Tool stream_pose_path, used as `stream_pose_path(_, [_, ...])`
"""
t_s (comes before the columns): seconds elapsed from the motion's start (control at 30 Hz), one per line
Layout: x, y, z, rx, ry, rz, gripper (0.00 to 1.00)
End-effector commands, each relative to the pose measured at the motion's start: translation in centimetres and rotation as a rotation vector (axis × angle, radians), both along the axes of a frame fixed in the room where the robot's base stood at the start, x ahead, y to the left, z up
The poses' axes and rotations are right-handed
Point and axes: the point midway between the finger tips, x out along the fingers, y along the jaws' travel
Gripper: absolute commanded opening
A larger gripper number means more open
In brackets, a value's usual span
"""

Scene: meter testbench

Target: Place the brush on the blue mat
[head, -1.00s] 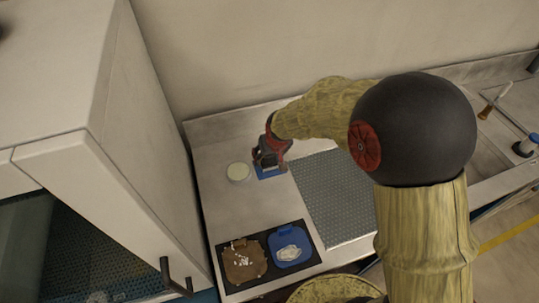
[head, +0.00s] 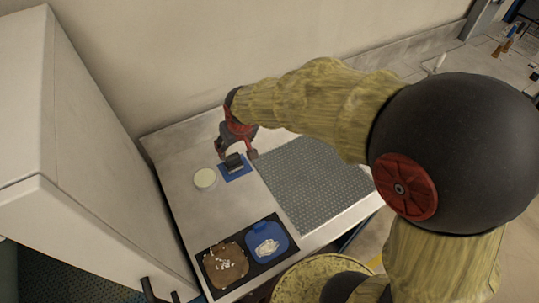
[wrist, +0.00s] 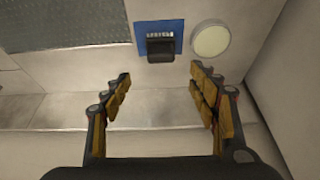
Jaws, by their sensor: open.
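The brush (head: 233,161), a small dark block, rests on the blue mat (head: 240,175) on the counter. My gripper (head: 238,150) is open and empty, close behind the brush in the head view. In the wrist view the spread fingers of my gripper (wrist: 160,85) stand apart from the brush, with bare counter between them. Nothing on the mat is held.
A round pale disc (head: 205,178) sits just left of the mat. A grey perforated sheet (head: 312,185) lies to the right. A black tray (head: 209,253) with a brown and a blue dish is at the front. A white cabinet (head: 90,150) stands at left, a wall behind.

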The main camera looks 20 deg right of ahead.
Motion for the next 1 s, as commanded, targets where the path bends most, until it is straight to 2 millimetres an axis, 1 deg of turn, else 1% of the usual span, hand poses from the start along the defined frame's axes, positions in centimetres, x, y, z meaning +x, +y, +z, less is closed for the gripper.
stream_pose_path(0.07, [-0.5, -0.5, 1.1, 0.001, -0.008, -0.008, 0.60])
stream_pose_path(0.17, [-2.4, -2.1, 4.2, 0.004, -0.025, -0.030, 0.60])
stream_pose_path(0.2, [-3.7, -3.0, 5.8, 0.005, -0.032, -0.042, 0.60])
stream_pose_path(0.27, [-6.1, -4.5, 8.2, 0.006, -0.045, -0.064, 0.60])
stream_pose_path(0.3, [-8.0, -5.5, 9.7, 0.007, -0.052, -0.078, 0.60])
stream_pose_path(0.37, [-10.9, -6.8, 11.5, 0.007, -0.063, -0.102, 0.60])
stream_pose_path(0.4, [-12.8, -7.6, 12.4, 0.007, -0.069, -0.116, 0.60])
stream_pose_path(0.47, [-15.5, -8.6, 13.5, 0.008, -0.078, -0.137, 0.60])
stream_pose_path(0.5, [-17.2, -9.1, 14.0, 0.007, -0.084, -0.149, 0.60])
stream_pose_path(0.6, [-20.6, -10.1, 14.7, 0.007, -0.095, -0.173, 0.60])
stream_pose_path(0.7, [-22.7, -10.5, 14.8, 0.006, -0.098, -0.186, 0.60])
stream_pose_path(0.8, [-23.6, -10.7, 14.8, 0.005, -0.100, -0.192, 0.60])
stream_pose_path(1.0, [-23.7, -10.7, 14.8, 0.006, -0.099, -0.193, 0.60])
